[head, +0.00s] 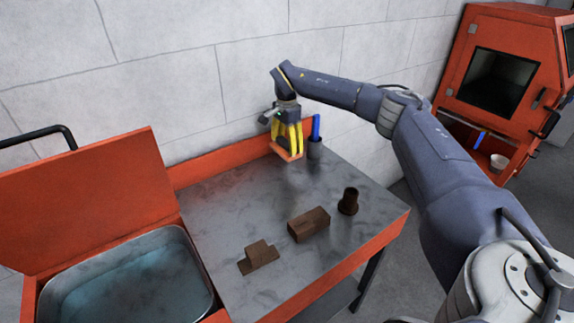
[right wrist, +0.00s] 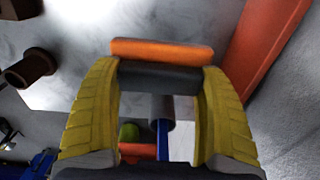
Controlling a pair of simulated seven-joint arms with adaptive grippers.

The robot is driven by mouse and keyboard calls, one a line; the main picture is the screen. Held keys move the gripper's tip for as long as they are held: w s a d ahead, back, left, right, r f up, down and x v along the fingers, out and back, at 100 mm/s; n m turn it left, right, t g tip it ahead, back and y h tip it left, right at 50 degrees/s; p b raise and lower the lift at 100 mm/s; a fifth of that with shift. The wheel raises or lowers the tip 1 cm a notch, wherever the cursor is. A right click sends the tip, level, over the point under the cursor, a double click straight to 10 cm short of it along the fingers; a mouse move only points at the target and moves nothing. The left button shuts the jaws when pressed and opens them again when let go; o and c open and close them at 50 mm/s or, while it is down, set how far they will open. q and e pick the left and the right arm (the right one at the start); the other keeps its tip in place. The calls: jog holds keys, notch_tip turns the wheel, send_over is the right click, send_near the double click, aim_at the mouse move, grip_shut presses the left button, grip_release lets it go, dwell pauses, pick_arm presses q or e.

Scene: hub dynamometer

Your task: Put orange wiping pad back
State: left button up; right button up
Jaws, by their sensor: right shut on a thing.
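The orange wiping pad (head: 287,154) is held at the back right of the grey-topped table, beside the dark holder. My right gripper (head: 288,143) points down with its yellow fingers shut on the pad. In the right wrist view the gripper (right wrist: 160,74) has one finger on each side of the pad's dark grey part (right wrist: 160,77), with the orange part (right wrist: 160,50) beyond. I cannot tell whether the pad touches the table. My left gripper is not in view.
A dark holder (head: 314,149) with a blue stick (head: 316,127) stands close right of the pad. Brown pieces, one flanged (head: 348,201), one a block (head: 308,224), one stepped (head: 259,257), lie nearer the front. A basin (head: 130,280) is at left. The table's left middle is clear.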

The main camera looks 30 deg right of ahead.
aim_at(287, 172)
jog(key=shift+f, duration=4.65)
jog(key=shift+f, duration=0.2)
jog(key=o, duration=1.2)
jog(key=shift+r, duration=0.15)
notch_tip(287, 172, up, 12)
jog(key=shift+r, duration=0.1)
